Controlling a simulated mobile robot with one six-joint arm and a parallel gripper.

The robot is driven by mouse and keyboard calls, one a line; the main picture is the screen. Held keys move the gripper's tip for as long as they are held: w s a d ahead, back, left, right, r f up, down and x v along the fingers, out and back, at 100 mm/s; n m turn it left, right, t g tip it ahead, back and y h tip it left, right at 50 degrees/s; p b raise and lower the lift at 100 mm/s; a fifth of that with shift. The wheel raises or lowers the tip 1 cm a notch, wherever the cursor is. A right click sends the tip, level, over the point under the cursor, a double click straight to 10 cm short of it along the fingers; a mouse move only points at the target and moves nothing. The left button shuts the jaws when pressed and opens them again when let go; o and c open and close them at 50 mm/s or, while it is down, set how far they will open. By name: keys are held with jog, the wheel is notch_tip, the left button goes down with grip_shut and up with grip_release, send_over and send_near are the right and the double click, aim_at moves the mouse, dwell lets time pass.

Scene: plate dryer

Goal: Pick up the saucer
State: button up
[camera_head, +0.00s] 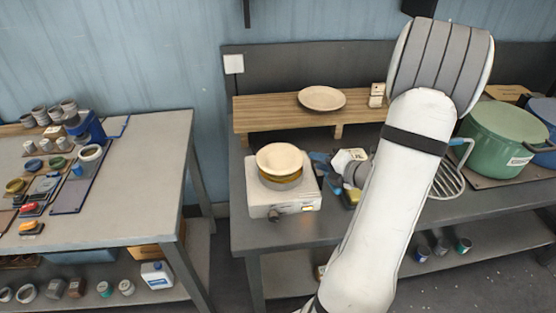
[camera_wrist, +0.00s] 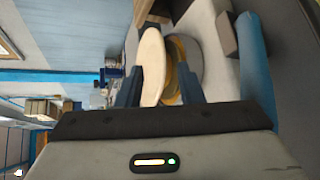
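A cream saucer-like dish (camera_head: 279,158) tops a stack on the white plate dryer (camera_head: 297,198). A yellow dish (camera_head: 283,181) sits under it, with a grey one below. In the wrist view the cream dish (camera_wrist: 152,65) lies ahead of and between my gripper's (camera_wrist: 160,85) two dark blue fingers, which are spread apart. The yellow dish (camera_wrist: 172,80) shows beside it, and I cannot tell whether a finger touches either. In the head view my arm hides much of the gripper; blue finger parts seem to show just right of the stack. A second pale plate (camera_head: 321,98) lies on the wooden shelf.
The wooden shelf (camera_head: 262,116) runs behind the stack, with a small white block (camera_head: 376,95) on it. A side table (camera_head: 140,170) with several small items is at the left, across a gap.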

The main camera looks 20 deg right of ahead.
aim_at(280, 161)
jog(key=x, duration=0.4)
jog(key=p+x, duration=0.1)
jog(key=x, duration=0.1)
jog(key=shift+w+a+f, duration=0.1)
jog(key=shift+a+f, duration=0.1)
jog(key=shift+f, duration=0.15)
grip_shut()
